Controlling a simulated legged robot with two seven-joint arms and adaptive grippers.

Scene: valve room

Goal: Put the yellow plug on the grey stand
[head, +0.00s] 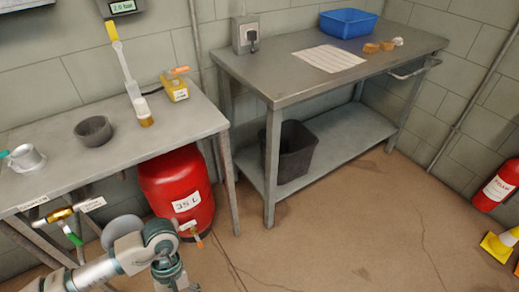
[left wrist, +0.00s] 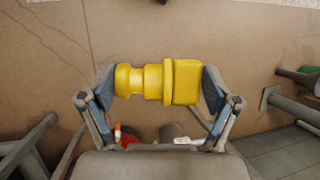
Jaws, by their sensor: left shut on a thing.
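The yellow plug (left wrist: 158,82) lies crosswise between the two fingers of my left gripper (left wrist: 158,87) in the left wrist view. The fingers press on its two ends, and it hangs clear above the brown floor. In the head view my left arm reaches in from the lower left, and its hand is cut off at the bottom edge; the plug cannot be made out there. A dark grey, round, hollow-topped piece (head: 93,131) stands on the left bench; it may be the grey stand. My left gripper is below and in front of that bench. My right gripper is not in view.
The left bench (head: 50,170) also holds a white mug (head: 24,158), an amber-bottomed bottle (head: 144,112) and a yellow box (head: 175,87). A red tank (head: 176,185) stands under it. The right bench (head: 290,75) carries a blue bin (head: 347,22). Open floor lies at front right.

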